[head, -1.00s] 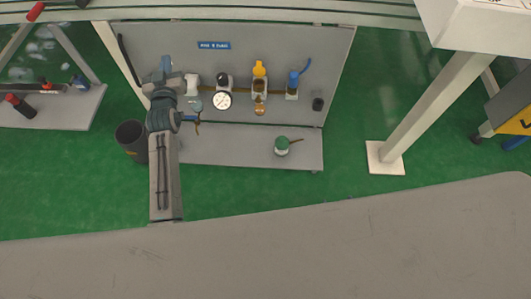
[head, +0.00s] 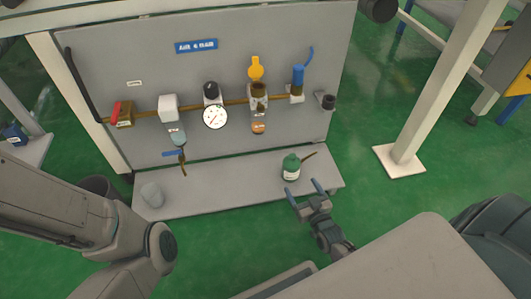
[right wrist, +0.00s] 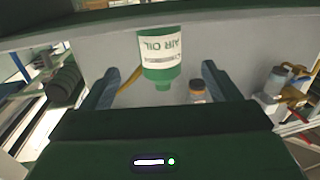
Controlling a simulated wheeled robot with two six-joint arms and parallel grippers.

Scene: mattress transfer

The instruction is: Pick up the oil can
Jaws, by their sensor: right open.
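The oil can (head: 291,170) is a small green can with a white label and a thin brown spout. It stands upright at the right of the low grey shelf. In the right wrist view, the oil can (right wrist: 161,68) appears upside down, with "AIR OIL" on its label. My right gripper (head: 304,189) is open and empty just in front of the can. In the wrist view its two fingers (right wrist: 161,72) show on either side of the can, apart from it. My left gripper is not in view; only arm links show at the left.
A grey upright panel (head: 120,60) behind the shelf (head: 225,190) carries a pipe with a gauge (head: 215,117), valves and a bowl. A grey cup (head: 152,195) is at the shelf's left end. A white post (head: 440,90) stands to the right.

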